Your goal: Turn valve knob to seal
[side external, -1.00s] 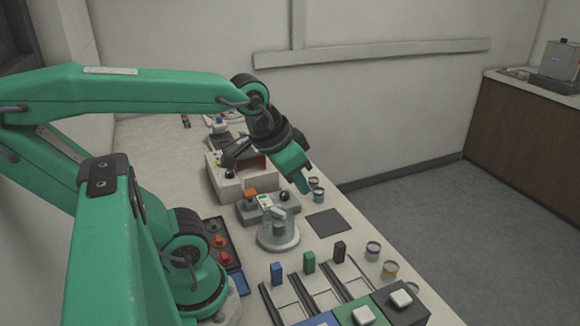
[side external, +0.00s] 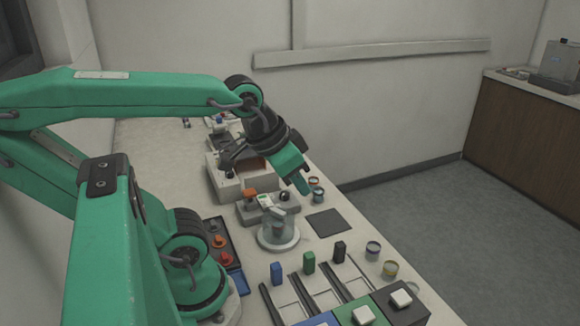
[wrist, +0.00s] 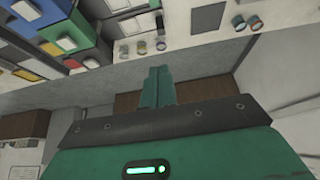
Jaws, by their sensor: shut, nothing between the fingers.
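A grey block (side external: 262,210) on the bench carries an orange knob (side external: 250,194) at its left and a dark round knob (side external: 285,196) at its right. I cannot tell which one is the valve knob. A clear round vessel on a pale base (side external: 278,239) stands just in front of the block. My gripper (side external: 303,188) is shut and empty, pointing down above and to the right of the block, apart from both knobs. In the wrist view its green fingers (wrist: 158,74) are together with nothing between them. The knobs cannot be made out in that view.
A pale box (side external: 240,185) stands behind the block. A dark square mat (side external: 325,223) lies right of the vessel.

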